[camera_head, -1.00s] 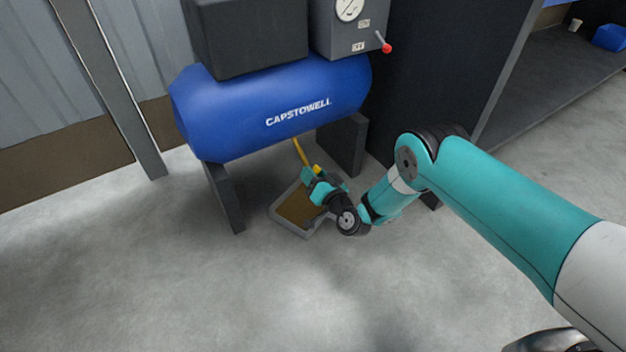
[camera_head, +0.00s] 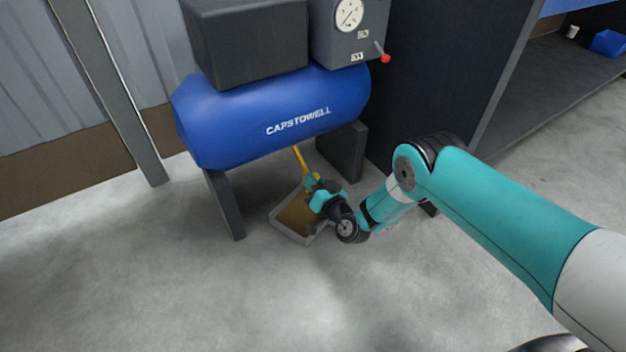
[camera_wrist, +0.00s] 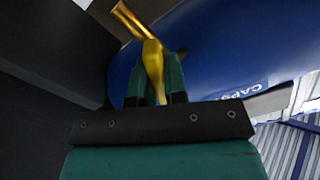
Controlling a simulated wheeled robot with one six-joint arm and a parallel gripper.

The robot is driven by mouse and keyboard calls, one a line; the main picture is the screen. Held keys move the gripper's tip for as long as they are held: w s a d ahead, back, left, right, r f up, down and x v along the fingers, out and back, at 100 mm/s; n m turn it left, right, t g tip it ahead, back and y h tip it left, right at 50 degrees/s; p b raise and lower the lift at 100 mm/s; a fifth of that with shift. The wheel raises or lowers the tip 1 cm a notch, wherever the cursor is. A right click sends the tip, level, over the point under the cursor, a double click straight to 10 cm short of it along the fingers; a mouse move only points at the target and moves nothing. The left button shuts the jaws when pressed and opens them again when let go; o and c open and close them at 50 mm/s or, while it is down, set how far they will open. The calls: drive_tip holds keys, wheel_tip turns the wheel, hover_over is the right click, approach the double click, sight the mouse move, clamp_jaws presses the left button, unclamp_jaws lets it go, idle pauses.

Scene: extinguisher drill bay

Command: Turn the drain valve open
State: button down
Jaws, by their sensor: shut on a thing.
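The drain valve's yellow pipe (camera_head: 299,157) comes down from under the blue tank (camera_head: 270,105). In the wrist view, the brass pipe (camera_wrist: 129,19) runs up to the left and the yellow valve handle (camera_wrist: 153,58) lies between my two teal fingers. My gripper (camera_head: 312,184) is below the tank, and it also shows in the wrist view (camera_wrist: 158,80). It is shut on the handle. In the head view my gripper hides most of the handle, so its angle is hard to tell there.
A grey tray with a brown inside (camera_head: 284,228) lies on the floor under the valve. Dark tank legs (camera_head: 225,205) stand on both sides. A grey box with a gauge (camera_head: 348,14) and a red-knobbed lever (camera_head: 385,58) sits above. The floor in front is clear.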

drive_tip(key=n+p, duration=0.3)
drive_tip(key=shift+a+r, duration=0.1)
drive_tip(key=shift+r, duration=0.15)
drive_tip(key=shift+s+a+f+n+p, duration=0.1)
drive_tip(key=shift+f+n+p, duration=0.05)
drive_tip(key=shift+n+p, duration=0.95)
drive_tip(key=c, duration=1.2)
unclamp_jaws()
drive_tip(key=shift+o, duration=0.2)
